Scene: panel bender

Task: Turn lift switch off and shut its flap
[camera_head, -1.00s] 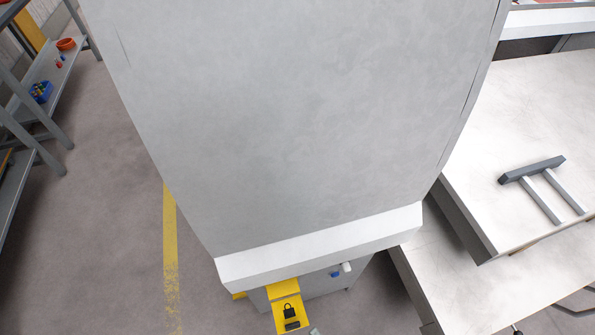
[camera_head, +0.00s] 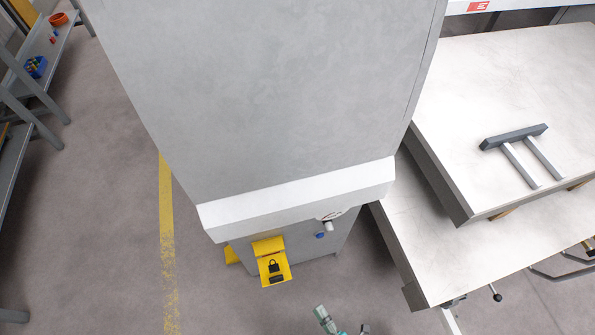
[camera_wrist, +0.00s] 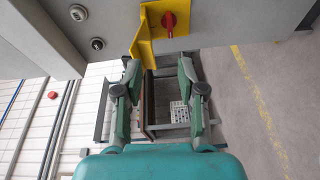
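The lift switch (camera_wrist: 169,21) is a red rotary knob on a yellow plate, at the top of the wrist view. Its handle lies roughly up-and-down in that picture; I cannot tell on from off. The yellow flap (camera_wrist: 141,42) stands out from the panel, open. In the head view the flap (camera_head: 274,269) juts from the cabinet front with a black padlock mark, and the red knob is hidden. My gripper (camera_wrist: 159,76) is open and empty, its fingers apart below the switch and flap in the wrist view, not visibly touching them. Part of it shows at the head view's bottom edge (camera_head: 323,316).
The grey cabinet (camera_head: 270,100) has an overhanging pale ledge (camera_head: 300,197) above the panel. A blue button (camera_head: 320,235) and white knob (camera_head: 328,226) sit right of the flap. The pale machine table (camera_head: 500,100) stands right. The floor in front and left is clear.

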